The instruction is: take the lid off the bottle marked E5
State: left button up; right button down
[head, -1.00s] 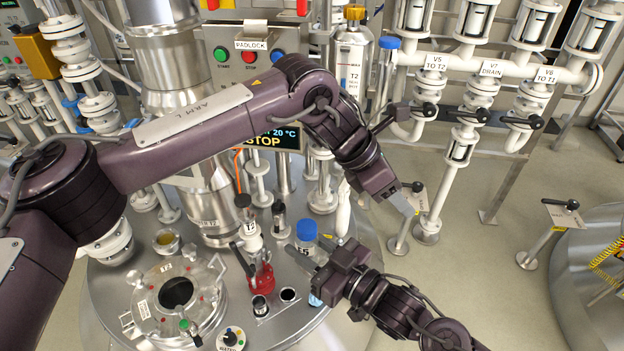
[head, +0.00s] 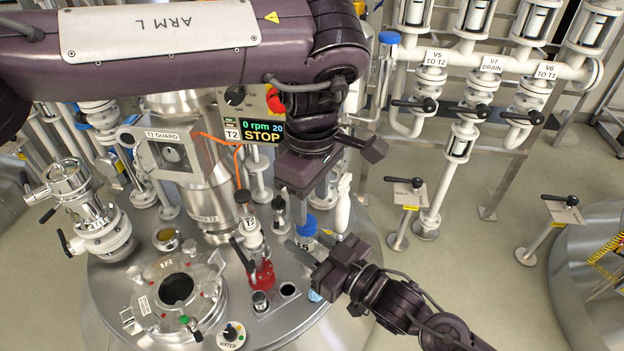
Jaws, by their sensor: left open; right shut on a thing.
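The bottle marked E5 (head: 303,243) stands upright on the round steel vessel top, with its blue lid (head: 306,226) on. My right gripper (head: 312,248) comes in from the lower right and is shut on the bottle's body below the lid. Its fingers and palm hide part of the bottle. My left gripper (head: 311,203) points down from above, open and empty, with its fingers just above the blue lid. A gap to the lid seems to remain, though its size is hard to tell.
A red-based sampling fitting (head: 262,273) and a dark-capped vial (head: 279,213) stand close left of the bottle. An open round port (head: 176,288) is further left. The STOP display (head: 258,137) is behind my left arm. Valves and pipes (head: 470,110) stand at the back right.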

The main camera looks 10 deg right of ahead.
aim_at(311, 220)
pick_arm(q)
jog(key=shift+f, duration=1.9)
